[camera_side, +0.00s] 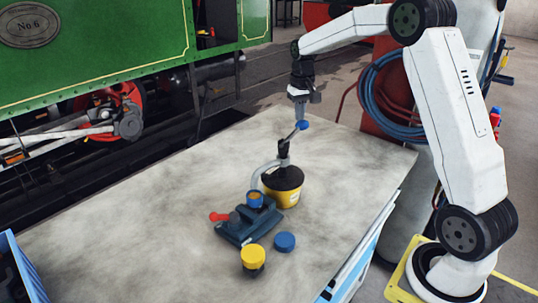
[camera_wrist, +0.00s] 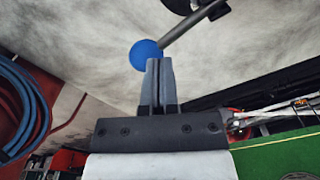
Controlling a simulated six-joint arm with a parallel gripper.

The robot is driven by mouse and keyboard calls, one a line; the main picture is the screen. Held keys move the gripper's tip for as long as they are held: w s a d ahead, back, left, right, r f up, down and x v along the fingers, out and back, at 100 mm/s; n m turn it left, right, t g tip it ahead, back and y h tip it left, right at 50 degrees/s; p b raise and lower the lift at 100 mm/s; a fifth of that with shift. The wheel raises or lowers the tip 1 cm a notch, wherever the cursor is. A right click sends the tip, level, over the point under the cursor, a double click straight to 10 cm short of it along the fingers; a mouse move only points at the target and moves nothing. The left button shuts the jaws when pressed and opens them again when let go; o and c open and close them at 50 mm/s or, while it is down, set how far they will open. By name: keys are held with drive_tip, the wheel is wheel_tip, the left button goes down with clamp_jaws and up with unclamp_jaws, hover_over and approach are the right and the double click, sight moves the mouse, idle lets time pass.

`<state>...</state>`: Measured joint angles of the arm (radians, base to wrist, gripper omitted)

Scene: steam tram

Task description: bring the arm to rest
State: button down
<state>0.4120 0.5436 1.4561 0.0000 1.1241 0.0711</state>
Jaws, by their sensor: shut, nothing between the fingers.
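My gripper (camera_side: 300,110) hangs at the far side of the worktable (camera_side: 130,215), pointing down, its fingers shut and empty. In the wrist view the two fingers (camera_wrist: 159,64) lie together. A blue ball knob (camera_side: 303,125) on a grey lever is just below the fingertips; it also shows in the wrist view (camera_wrist: 146,54), close to them. I cannot tell whether they touch. The lever rises from a black-topped yellow pot (camera_side: 284,190) standing on the table.
A dark blue-grey device (camera_side: 240,228) with a red knob (camera_side: 219,217) stands before the pot. Nearby are a yellow-topped piece (camera_side: 253,257) and a blue round piece (camera_side: 284,242). A blue crate (camera_side: 22,266) is at left. The green tram (camera_side: 120,40) stands behind. The table's left part is clear.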

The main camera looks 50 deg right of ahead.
drive_tip(key=s+a+f+n+t, duration=0.1)
drive_tip(key=s+a+f, duration=0.3)
drive_tip(key=s+a, duration=0.5)
drive_tip(key=s+a+f+n+t, duration=0.1)
drive_tip(key=s+a+f+n, duration=0.3)
drive_tip(key=s+a, duration=0.6)
drive_tip(key=shift+a+f+n, duration=0.3)
drive_tip(key=shift+a+f, duration=0.2)
drive_tip(key=shift+a, duration=0.3)
